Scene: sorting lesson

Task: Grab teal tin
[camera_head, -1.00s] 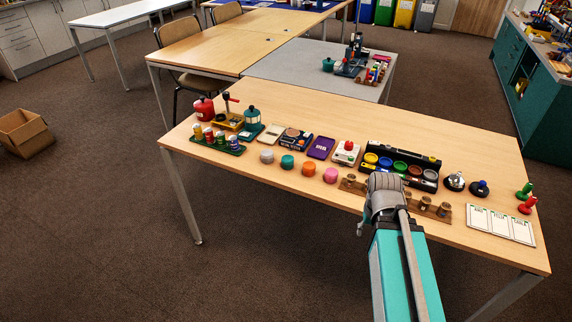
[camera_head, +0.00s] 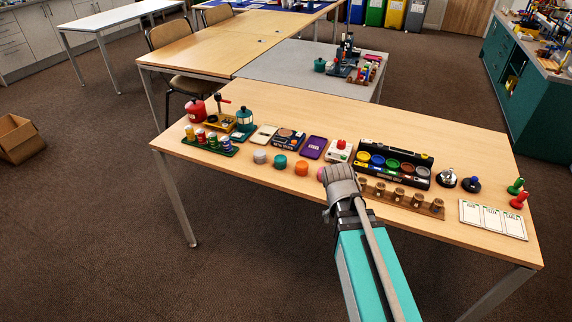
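The teal tin (camera_head: 280,161) is a small round tin on the front edge side of the wooden table. It stands in a row between a whitish-grey tin (camera_head: 260,157) and an orange tin (camera_head: 301,168). A pink tin (camera_head: 321,174) at the right end of the row is partly hidden behind my arm's end. My gripper (camera_head: 339,183) is at the table's near edge, to the right of the teal tin and apart from it. Its fingers are hidden by the wrist, so I cannot tell whether it is open or shut.
Behind the tins lie a purple case (camera_head: 314,148) and a white box with a red button (camera_head: 340,150). A black tray of coloured cups (camera_head: 395,163) and a wooden rack (camera_head: 437,208) are to the right. A can rack (camera_head: 210,148) is left. The table's back strip is clear.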

